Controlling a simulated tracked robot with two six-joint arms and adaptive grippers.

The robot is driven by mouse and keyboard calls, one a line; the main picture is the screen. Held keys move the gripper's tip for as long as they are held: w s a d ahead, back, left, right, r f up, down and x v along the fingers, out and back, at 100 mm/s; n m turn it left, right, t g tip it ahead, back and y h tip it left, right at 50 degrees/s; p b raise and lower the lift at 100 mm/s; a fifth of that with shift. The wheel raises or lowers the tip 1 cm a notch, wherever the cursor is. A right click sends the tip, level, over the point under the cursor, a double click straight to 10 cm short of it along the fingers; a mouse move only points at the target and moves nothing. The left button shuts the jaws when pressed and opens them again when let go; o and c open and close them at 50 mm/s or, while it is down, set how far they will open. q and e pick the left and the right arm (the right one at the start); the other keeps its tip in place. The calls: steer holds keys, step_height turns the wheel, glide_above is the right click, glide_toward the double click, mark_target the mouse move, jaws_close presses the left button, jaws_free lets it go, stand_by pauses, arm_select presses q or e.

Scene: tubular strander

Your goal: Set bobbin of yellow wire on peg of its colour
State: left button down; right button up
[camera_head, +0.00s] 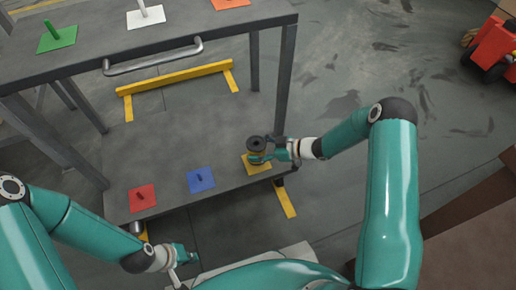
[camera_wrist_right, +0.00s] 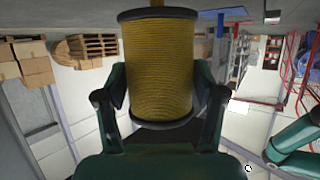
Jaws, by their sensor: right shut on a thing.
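The bobbin of yellow wire (camera_wrist_right: 158,68) stands upright between the fingers of my right gripper (camera_wrist_right: 160,95), which is shut on it. In the head view the bobbin (camera_head: 257,145) is over the yellow square (camera_head: 259,167) at the right end of the lower shelf. The yellow square's peg is hidden by the bobbin, and I cannot tell whether the bobbin rests on the square. My left gripper (camera_head: 182,262) is low in front of the lower shelf, away from the bobbin; its fingers are too small to read.
The lower shelf (camera_head: 190,130) also has a red square (camera_head: 143,198) and a blue square (camera_head: 201,180) with pegs. The upper shelf (camera_head: 180,35) holds green (camera_head: 57,39), white (camera_head: 145,15) and orange (camera_head: 229,3) squares. A grey handle (camera_head: 153,57) fronts the upper shelf.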

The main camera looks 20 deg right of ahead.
steer(key=shift+f+b, duration=1)
steer(key=shift+f, duration=0.35)
steer(key=o, duration=1.5)
